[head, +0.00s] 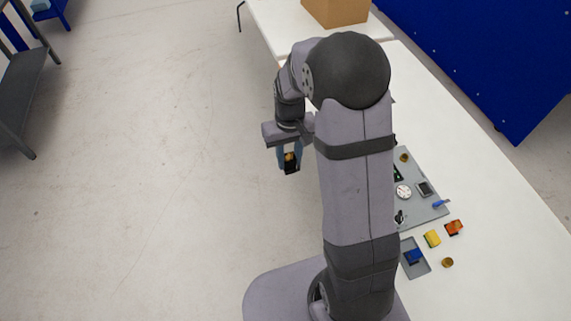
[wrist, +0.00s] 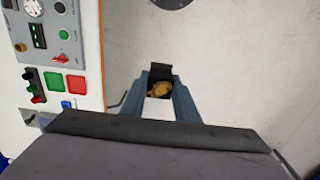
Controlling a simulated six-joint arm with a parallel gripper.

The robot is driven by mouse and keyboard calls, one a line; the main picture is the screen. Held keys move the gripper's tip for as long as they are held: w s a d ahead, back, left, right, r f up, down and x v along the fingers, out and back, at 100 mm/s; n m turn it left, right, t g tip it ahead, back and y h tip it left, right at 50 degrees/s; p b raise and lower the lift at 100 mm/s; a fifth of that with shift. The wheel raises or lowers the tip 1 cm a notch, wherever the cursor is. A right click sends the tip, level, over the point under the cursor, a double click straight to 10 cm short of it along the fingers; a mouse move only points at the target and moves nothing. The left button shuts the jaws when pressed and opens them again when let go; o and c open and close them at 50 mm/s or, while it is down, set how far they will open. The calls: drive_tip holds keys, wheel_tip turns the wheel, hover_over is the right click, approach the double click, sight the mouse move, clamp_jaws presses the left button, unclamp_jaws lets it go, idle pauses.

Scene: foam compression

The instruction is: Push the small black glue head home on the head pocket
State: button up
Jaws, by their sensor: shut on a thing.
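My gripper (head: 289,158) hangs over the bare floor, left of the table in the head view. Its blue fingers are shut on a small black piece, taken to be the glue head (head: 292,168), with a brass-coloured part showing. In the wrist view the black glue head (wrist: 161,71) sits between the tips of my gripper (wrist: 160,92), with a round brass part facing the camera. It is apart from the table and the panel. I cannot make out the head pocket in either view.
A grey panel (head: 432,211) with a gauge (head: 403,191) lies on the white table (head: 500,270), partly hidden by my arm. Nearby are a tray (head: 421,269) with a blue block, a yellow block (head: 432,238), an orange block (head: 453,228) and a brass piece (head: 447,263).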

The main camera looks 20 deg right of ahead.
drive_tip(key=w+d+f+b, duration=0.2)
drive_tip(key=d+f, duration=0.1)
drive_tip(key=d, duration=0.7)
drive_tip(key=w+d+f+b, duration=0.2)
drive_tip(key=d, duration=0.7)
drive_tip(key=w+d+f+b, duration=0.2)
drive_tip(key=d+f, duration=0.1)
drive_tip(key=d, duration=0.7)
drive_tip(key=s+d+f+b, duration=0.2)
drive_tip(key=s+d+f, duration=0.1)
drive_tip(key=s+d, duration=0.5)
drive_tip(key=s+d+f+b, duration=0.1)
drive_tip(key=s+d+f, duration=0.2)
drive_tip(key=s+d, duration=0.5)
drive_tip(key=d, duration=0.5)
drive_tip(key=shift+s+f+b, duration=0.3)
drive_tip(key=shift+b, duration=0.1)
drive_tip(key=shift+f, duration=0.1)
wheel_tip(320, 180, down, 4)
drive_tip(key=b, duration=0.5)
drive_tip(key=shift+f, duration=0.2)
drive_tip(key=shift+f+b, duration=0.65)
drive_tip(key=shift+f, duration=0.1)
drive_tip(key=shift+f+b, duration=0.5)
drive_tip(key=shift+f, duration=0.35)
